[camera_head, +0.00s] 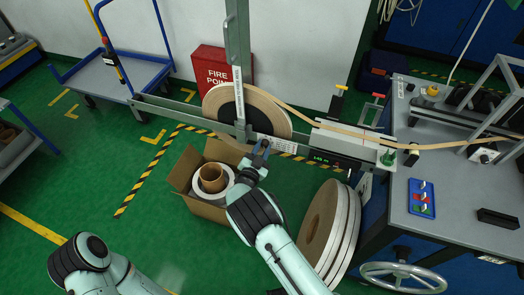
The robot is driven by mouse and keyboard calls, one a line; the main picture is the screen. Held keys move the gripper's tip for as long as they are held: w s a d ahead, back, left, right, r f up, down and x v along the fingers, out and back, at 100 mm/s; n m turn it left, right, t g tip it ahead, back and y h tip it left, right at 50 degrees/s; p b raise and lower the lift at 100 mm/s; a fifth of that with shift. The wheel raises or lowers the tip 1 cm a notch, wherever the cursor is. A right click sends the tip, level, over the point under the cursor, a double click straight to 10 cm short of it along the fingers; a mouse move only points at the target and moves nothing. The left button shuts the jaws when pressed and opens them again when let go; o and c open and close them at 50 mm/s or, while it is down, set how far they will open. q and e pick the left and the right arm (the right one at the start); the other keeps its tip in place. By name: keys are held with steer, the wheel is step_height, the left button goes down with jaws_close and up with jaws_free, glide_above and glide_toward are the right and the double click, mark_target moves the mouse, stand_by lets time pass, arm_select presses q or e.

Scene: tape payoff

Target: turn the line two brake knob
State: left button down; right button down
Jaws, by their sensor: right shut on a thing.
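My right gripper (263,146) is shut at the lower front of the tape reel (275,117), just right of the grey upright post (239,60). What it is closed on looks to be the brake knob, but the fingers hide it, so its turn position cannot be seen. The tape runs from the reel over a white guide block (350,138) to the right-hand machine. My left arm shows at the lower left; its gripper is out of view.
A cardboard box (208,207) with tape rolls stands below the gripper. Large reels (328,225) lean against the grey bench (455,190), right of my forearm. A small dark display (332,161) and a green knob (388,158) are nearby. A red fire box (214,70) stands behind.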

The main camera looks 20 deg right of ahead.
steer(key=shift+n+b, duration=0.35)
steer(key=shift+n, duration=1.95)
steer(key=c, duration=0.8)
jaws_free()
steer(key=shift+c, duration=0.2)
steer(key=v, duration=1.3)
steer(key=shift+s+b, duration=0.15)
steer(key=shift+b, duration=0.2)
steer(key=shift+a, duration=0.15)
